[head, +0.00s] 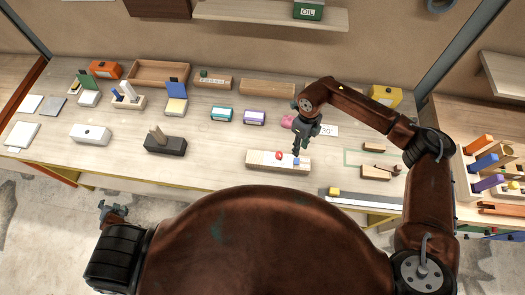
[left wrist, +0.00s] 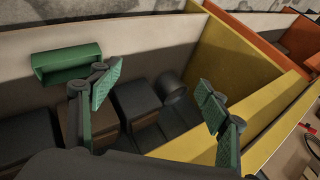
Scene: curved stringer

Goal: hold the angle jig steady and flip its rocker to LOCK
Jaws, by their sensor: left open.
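A long pale wooden block (head: 262,164), which looks like the angle jig, lies near the table's front edge in the head view. It has a white patch on top with a red piece (head: 278,155) and a blue piece (head: 296,161); no LOCK lettering is readable. My right gripper (head: 296,152) points down at the block's right part, close to the blue piece; contact and finger gap are too small to tell. My left gripper (head: 113,208) is off the table's front at lower left. In the left wrist view it (left wrist: 155,98) is open, its green-padded fingers apart with nothing between them.
A white card marked 30° (head: 328,131) lies behind the block. A small wooden piece (head: 376,172) and a grey strip with a yellow block (head: 334,191) are to the right. A dark block with wooden pegs (head: 165,145) stands left. Yellow panels (left wrist: 240,70) flank my left gripper.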

